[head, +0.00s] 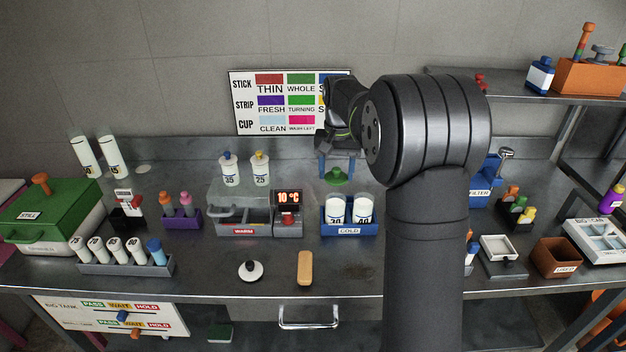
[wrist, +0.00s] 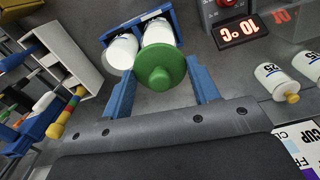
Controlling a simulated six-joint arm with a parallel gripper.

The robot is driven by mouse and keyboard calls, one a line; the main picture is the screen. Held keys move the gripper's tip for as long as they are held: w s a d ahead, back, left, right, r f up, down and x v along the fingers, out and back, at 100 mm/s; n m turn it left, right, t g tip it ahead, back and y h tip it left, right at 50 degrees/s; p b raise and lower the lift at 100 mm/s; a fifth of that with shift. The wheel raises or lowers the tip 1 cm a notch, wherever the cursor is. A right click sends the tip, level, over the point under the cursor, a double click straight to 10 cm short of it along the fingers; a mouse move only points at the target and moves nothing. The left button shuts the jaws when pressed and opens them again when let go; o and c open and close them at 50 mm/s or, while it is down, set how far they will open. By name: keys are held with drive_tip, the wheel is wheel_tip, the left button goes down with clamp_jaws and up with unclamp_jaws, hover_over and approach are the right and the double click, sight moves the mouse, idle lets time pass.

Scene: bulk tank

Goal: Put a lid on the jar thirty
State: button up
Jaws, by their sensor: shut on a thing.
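My gripper (head: 337,168) has blue fingers and is shut on a green lid (head: 337,177) with a knob. It holds the lid in the air behind and above the blue COLD rack (head: 349,231). Two white jars stand in this rack. The left jar (head: 335,208) seems to read 30, its label partly hidden by the rack; the right jar (head: 363,208) reads 40. Neither shows a coloured lid. In the wrist view the green lid (wrist: 160,68) is between the fingers and overlaps the near ends of the jars, and appears apart from them.
A red 10 °C display (head: 288,199) and the WARM rack (head: 243,231) stand left of the COLD rack. Jars 35 (head: 229,174) and 25 (head: 260,173) have blue and yellow lids. A white knobbed lid (head: 250,271) and a tan block (head: 305,268) lie in front.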

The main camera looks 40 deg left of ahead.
sight(338, 169)
drive_tip(key=shift+w+d, duration=0.1)
drive_tip(key=shift+w, duration=0.05)
drive_tip(key=shift+f, duration=0.15)
wheel_tip(338, 169, down, 6)
drive_tip(key=shift+f, duration=0.15)
idle(1.0)
drive_tip(key=o, duration=1)
wheel_tip(338, 169, up, 18)
drive_tip(key=shift+f, duration=0.25)
drive_tip(key=shift+f, duration=0.15)
